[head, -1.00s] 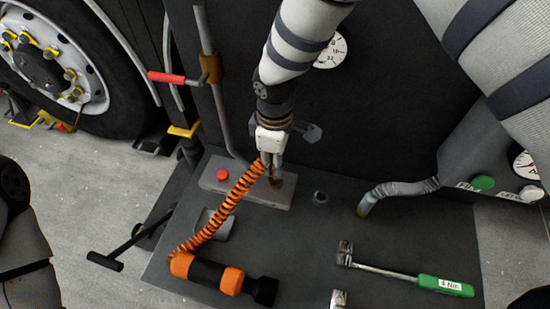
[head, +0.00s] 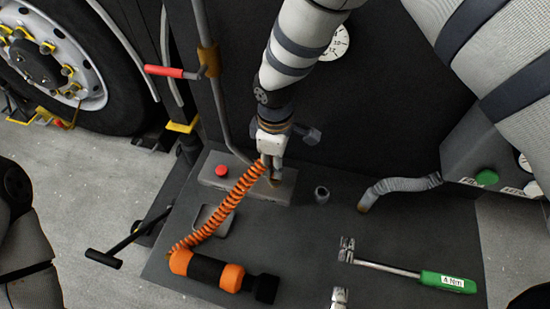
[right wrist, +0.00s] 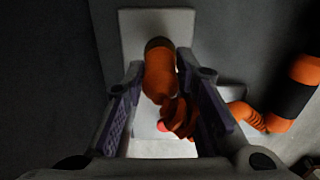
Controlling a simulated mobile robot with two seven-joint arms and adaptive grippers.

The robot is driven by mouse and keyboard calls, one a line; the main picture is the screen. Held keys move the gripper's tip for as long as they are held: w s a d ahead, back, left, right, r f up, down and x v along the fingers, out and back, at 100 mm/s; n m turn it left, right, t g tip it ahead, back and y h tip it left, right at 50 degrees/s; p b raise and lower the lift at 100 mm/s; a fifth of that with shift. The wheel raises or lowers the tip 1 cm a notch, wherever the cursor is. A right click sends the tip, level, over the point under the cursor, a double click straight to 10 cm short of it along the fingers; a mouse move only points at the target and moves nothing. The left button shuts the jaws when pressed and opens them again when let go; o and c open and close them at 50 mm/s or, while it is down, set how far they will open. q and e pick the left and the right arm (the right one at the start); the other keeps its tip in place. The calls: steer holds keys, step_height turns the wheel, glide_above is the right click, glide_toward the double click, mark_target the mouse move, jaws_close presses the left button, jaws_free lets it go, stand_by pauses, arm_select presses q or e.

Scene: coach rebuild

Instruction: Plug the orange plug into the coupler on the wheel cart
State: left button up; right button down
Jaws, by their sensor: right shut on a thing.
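My right gripper (head: 271,171) points down over a grey block with a red button on the dark cart deck (head: 340,225). It is shut on the orange plug (right wrist: 160,75), which sits between the fingers in the right wrist view. The plug's far end is at a brass-brown ring, which looks like the coupler (right wrist: 158,43), on a pale plate. I cannot tell how deep the plug sits in it. The coupler (head: 275,183) also shows below the fingertips in the head view. An orange coiled cable (head: 225,205) runs from the gripper to an orange-and-black cylinder (head: 205,272).
A green-handled torque wrench (head: 445,282) lies at the deck's right. A black T-handle (head: 105,259) and a wheel (head: 60,60) are at left. The deck's middle is clear.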

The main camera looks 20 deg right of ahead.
steer(key=shift+f, duration=0.4)
steer(key=shift+r, duration=0.1)
steer(key=c, duration=1.2)
jaws_free()
